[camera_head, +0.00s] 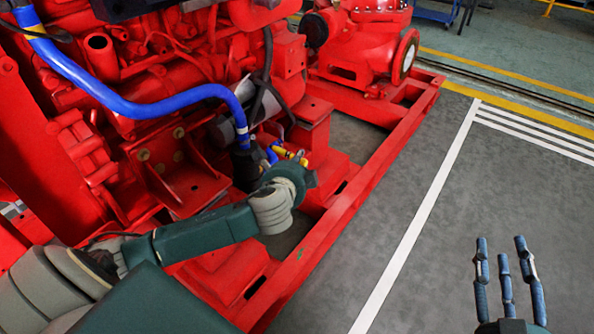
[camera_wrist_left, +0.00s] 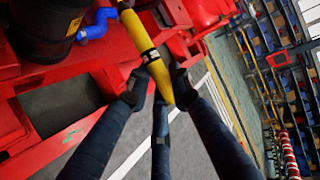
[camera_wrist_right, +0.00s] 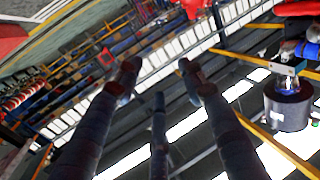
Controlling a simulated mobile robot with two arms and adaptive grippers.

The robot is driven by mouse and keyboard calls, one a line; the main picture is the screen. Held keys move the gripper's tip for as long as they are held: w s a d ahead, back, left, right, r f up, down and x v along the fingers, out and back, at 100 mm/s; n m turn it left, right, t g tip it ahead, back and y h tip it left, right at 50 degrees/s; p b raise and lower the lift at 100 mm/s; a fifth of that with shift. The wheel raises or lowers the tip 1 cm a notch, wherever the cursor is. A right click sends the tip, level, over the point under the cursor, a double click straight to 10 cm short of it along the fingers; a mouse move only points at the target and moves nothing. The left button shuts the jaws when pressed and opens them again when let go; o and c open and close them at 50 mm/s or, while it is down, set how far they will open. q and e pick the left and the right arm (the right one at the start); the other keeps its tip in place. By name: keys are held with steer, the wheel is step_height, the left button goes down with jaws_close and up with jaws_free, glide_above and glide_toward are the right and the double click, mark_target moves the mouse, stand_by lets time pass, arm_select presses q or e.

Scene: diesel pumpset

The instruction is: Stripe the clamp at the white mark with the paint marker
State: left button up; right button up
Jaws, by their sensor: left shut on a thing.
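A yellow paint marker (camera_wrist_left: 133,30) with a dark band is held between the fingertips of my left gripper (camera_wrist_left: 157,80). It also shows in the head view (camera_head: 289,154), beside the lower end of the blue hose. My left gripper (camera_head: 297,172) is partly hidden by its own wrist there. A light band (camera_head: 242,129) circles the blue hose's lower end above a dark cylinder and may be the clamp. I cannot make out a white mark on it. My right gripper (camera_head: 507,262) is open and empty, over the floor at the right; its spread fingers show in the right wrist view (camera_wrist_right: 155,80).
The red engine (camera_head: 150,60) and the blue hose (camera_head: 130,105) fill the left side. The red base frame (camera_head: 345,205) runs along beneath my left arm. A red pump (camera_head: 365,45) stands behind. The grey floor (camera_head: 470,210) at the right is clear.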

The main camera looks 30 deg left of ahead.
mark_target(287, 156)
steer(key=shift+s+r, duration=0.1)
steer(key=shift+r, duration=0.15)
arm_select(q)
steer(key=shift+r, duration=0.1)
steer(key=shift+a+p, duration=0.1)
steer(key=shift+p, duration=0.5)
steer(key=a, duration=0.3)
steer(key=shift+w+a+p, duration=0.1)
steer(key=shift+a+p, duration=0.15)
steer(key=shift+p, duration=0.15)
steer(key=shift+a, duration=0.35)
arm_select(e)
steer(key=s+d+f+g, duration=0.1)
steer(key=f+g, duration=0.1)
steer(key=f, duration=0.3)
steer(key=s+d+f+g+h, duration=0.1)
steer(key=s+f+g, duration=0.1)
steer(key=f, duration=0.4)
steer(key=shift+s+d+g+h, duration=0.2)
steer(key=shift+s+g+h, duration=0.1)
steer(key=shift+g, duration=0.4)
arm_select(q)
steer(key=shift+p, duration=0.35)
arm_select(e)
steer(key=shift+s+d+f+g, duration=0.2)
steer(key=shift+s+f+g, duration=0.15)
steer(key=shift+f, duration=0.1)
steer(key=shift+s+d+f+g, duration=0.15)
steer(key=shift+s+f+g, duration=0.15)
steer(key=shift+f, duration=0.15)
